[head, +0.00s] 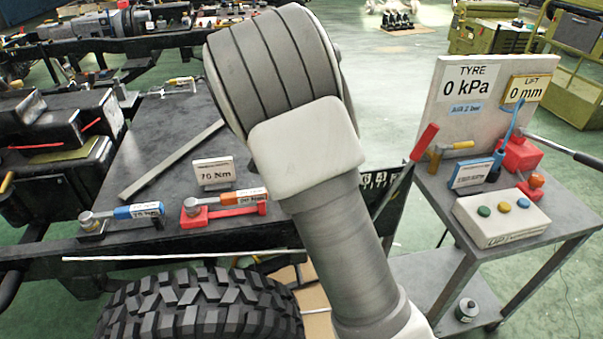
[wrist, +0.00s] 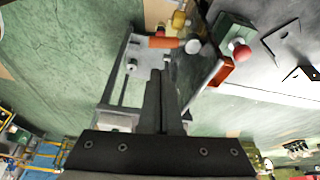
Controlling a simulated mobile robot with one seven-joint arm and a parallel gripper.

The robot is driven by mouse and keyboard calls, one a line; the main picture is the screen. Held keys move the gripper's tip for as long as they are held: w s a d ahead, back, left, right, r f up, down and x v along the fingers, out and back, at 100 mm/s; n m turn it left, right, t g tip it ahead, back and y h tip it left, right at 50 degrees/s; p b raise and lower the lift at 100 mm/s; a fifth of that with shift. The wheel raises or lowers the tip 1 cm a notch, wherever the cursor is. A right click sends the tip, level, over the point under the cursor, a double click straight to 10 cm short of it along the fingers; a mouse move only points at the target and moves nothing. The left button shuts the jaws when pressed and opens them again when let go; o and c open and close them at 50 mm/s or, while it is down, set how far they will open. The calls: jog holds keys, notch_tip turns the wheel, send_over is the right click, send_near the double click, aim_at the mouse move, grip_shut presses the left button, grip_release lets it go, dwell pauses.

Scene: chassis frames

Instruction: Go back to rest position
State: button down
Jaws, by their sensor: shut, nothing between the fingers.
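My arm rises through the middle of the head view, its grey and white links covering the centre of the scene. My gripper itself is hidden in that view. In the wrist view my gripper (wrist: 157,85) shows as two dark fingers lying together, with nothing between them. Below the fingertips lie the green floor (wrist: 60,60) and some metal framework, and the fingers appear apart from both.
A dark bench (head: 150,150) bears two torque wrenches, a blue one (head: 138,211) and a red-orange one (head: 225,201). A tyre (head: 200,305) stands below. At right a grey cart (head: 410,188) carries a button box (head: 500,217) and a sign board (head: 445,110).

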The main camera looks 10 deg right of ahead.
jog(key=s+r+n+t+y+p, duration=0.2)
jog(key=s+r+n, duration=0.6)
jog(key=s, duration=0.5)
jog(key=s+r+n+t+y+p, duration=0.2)
jog(key=s+r+n, duration=0.6)
jog(key=s+r, duration=0.5)
jog(key=shift+s+d+r+n+t, duration=0.15)
jog(key=shift+s+r+n+t, duration=0.15)
jog(key=shift+s+t, duration=0.25)
